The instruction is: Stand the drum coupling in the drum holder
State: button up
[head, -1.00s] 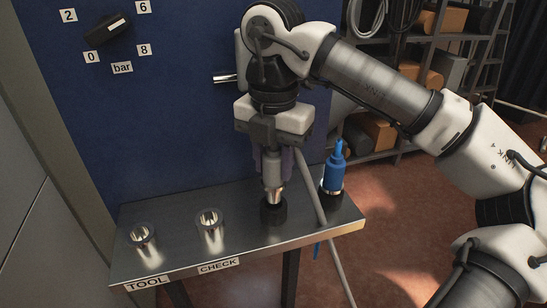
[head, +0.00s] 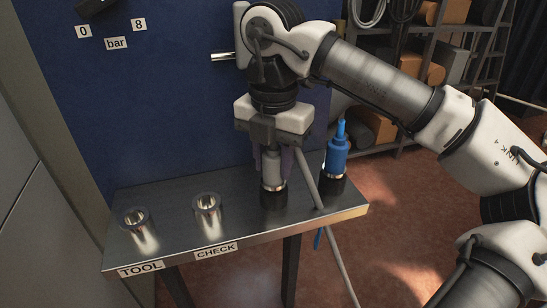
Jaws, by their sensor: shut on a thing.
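My gripper (head: 272,152) points down over the steel shelf and is shut on a grey coupling (head: 272,171), which I take to be the drum coupling. The coupling is upright. Its shiny lower end goes into the mouth of a black cup-shaped holder (head: 273,199), with a bright band showing just above the rim. No label shows on this holder, so I cannot confirm it is the drum holder. Whether the coupling rests on the holder's bottom is hidden.
A blue coupling (head: 337,156) stands in another black holder (head: 331,187) close on the right. Two empty metal cups, by TOOL (head: 134,218) and CHECK (head: 207,204), are on the left. A grey hose (head: 322,220) slants past the shelf's front edge. A blue panel (head: 170,110) stands behind.

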jog(key=shift+f+b, duration=0.3)
dwell(0.7)
jog(key=o, duration=1.1)
jog(key=shift+o, duration=0.2)
